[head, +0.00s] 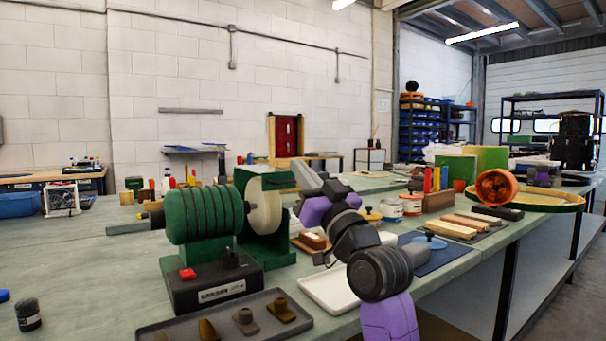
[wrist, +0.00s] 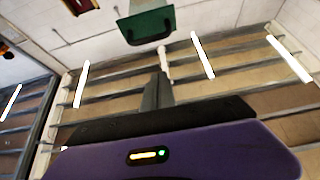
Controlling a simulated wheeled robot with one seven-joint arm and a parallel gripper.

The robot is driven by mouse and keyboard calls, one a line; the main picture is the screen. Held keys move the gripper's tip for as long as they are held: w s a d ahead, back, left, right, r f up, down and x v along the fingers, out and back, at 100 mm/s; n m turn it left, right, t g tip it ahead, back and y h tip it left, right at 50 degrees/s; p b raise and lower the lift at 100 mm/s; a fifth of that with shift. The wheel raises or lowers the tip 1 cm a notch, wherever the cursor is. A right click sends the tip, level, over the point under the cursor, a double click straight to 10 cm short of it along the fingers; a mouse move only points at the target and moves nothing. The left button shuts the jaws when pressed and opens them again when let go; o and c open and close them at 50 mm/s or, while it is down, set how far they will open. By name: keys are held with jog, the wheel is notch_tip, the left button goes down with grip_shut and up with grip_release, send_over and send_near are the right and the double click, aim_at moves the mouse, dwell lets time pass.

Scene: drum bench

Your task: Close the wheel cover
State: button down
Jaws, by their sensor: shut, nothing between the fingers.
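The green machine (head: 205,213) stands on the bench, with a ribbed green body on a dark base. A cream wheel (head: 264,207) shows at its right side in a green housing (head: 284,250). A green piece (head: 270,181), which looks like the wheel cover, sits above the wheel, standing off it. A green panel (wrist: 147,25) shows beyond the fingertips in the wrist view, probably the same cover. My gripper (head: 290,188) is shut and empty at the right of the wheel, close to the cover; I cannot tell whether they touch. The fingers also show in the wrist view (wrist: 159,80).
A grey tray (head: 225,325) with small parts lies in front of the machine. A white tray (head: 328,293) lies under my arm. Jars, wood blocks and an orange drum (head: 496,188) stand to the right. The bench left of the machine is mostly clear.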

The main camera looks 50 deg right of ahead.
jog(key=s+a+f+b, duration=0.1)
jog(key=s+f+b, duration=0.3)
jog(key=f, duration=0.3)
jog(key=shift+v, duration=0.8)
